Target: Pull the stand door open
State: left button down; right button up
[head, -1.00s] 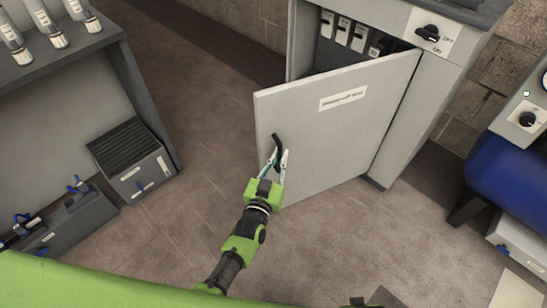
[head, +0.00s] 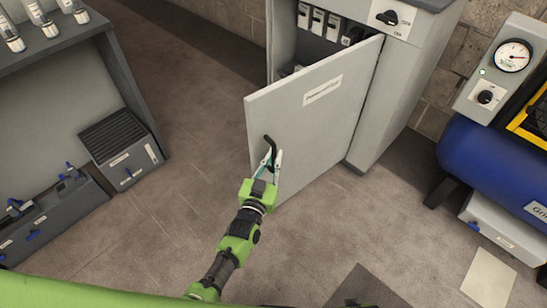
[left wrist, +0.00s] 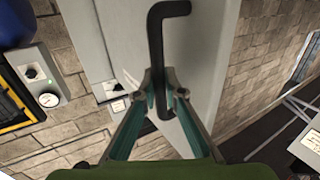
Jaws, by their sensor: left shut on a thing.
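The stand door (head: 316,118) is a light grey panel with a white label, hinged at its right edge and standing ajar. Its black bent handle (head: 269,150) is near the door's left edge; it also shows in the left wrist view (left wrist: 155,50). My left gripper (head: 272,162) is shut on the handle's lower part, its fingertips on both sides of the bar in the left wrist view (left wrist: 164,92). The grey stand (head: 402,100) is behind the door, with several white-labelled items (head: 318,22) inside. My right gripper is not in view.
A blue tank (head: 485,165) with a gauge panel (head: 500,65) stands at the right. A grey bench (head: 60,90) with bottles on top and a dark grey box (head: 122,150) are at the left. The brown floor around the door is clear.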

pick_arm(q)
jog(key=c, duration=2.1)
grip_release()
jog(key=v, duration=1.2)
jog(key=shift+r, duration=0.1)
